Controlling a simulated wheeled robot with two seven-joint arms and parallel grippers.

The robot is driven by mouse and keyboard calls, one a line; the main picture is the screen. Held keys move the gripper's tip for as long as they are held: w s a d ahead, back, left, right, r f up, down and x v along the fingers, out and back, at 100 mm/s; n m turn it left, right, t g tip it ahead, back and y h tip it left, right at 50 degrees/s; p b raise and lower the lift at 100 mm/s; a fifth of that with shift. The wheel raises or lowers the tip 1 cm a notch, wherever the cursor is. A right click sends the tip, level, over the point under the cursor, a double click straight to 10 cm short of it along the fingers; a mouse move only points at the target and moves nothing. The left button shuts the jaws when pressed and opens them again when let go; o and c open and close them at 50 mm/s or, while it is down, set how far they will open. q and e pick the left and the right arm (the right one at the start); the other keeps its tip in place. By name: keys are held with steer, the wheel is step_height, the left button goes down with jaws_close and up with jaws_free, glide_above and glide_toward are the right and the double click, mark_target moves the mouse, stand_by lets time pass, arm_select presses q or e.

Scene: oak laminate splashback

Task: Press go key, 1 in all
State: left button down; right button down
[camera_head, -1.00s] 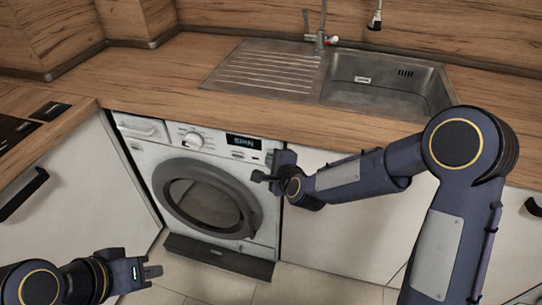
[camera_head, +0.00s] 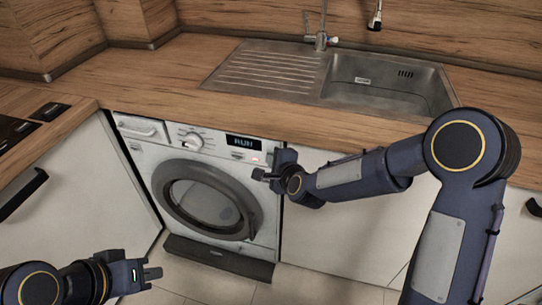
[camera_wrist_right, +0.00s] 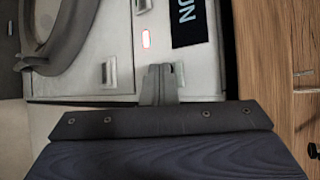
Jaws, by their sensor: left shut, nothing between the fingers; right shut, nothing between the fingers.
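The white washing machine (camera_head: 150,150) stands under the counter. Its display (camera_head: 243,142) reads RUN; part of it shows in the right wrist view (camera_wrist_right: 189,20). A pale raised key (camera_wrist_right: 109,72) and another (camera_wrist_right: 143,5) are on the panel; I cannot tell which is the go key. My right gripper (camera_head: 261,174) is shut and empty at the right end of the panel. In the right wrist view its fingers (camera_wrist_right: 160,72) point at the panel; contact is unclear. My left gripper (camera_head: 153,273) is shut and empty, low at the left.
The wooden counter (camera_head: 290,122) overhangs the machine, with a steel sink (camera_head: 380,88) set in it. The round door (camera_head: 208,198) is closed, below the panel. White cabinet fronts (camera_head: 330,230) flank the machine. The floor in front is open.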

steer(key=shift+s, duration=0.15)
steer(key=shift+s+a+b, duration=0.2)
steer(key=shift+s+b, duration=0.1)
steer(key=shift+s, duration=0.3)
steer(key=s, duration=0.1)
steer(key=s+a, duration=0.1)
steer(key=s, duration=0.1)
steer(key=s+b, duration=0.1)
steer(key=shift+s+a, duration=0.3)
steer(key=shift+s, duration=0.1)
stand_by(0.7)
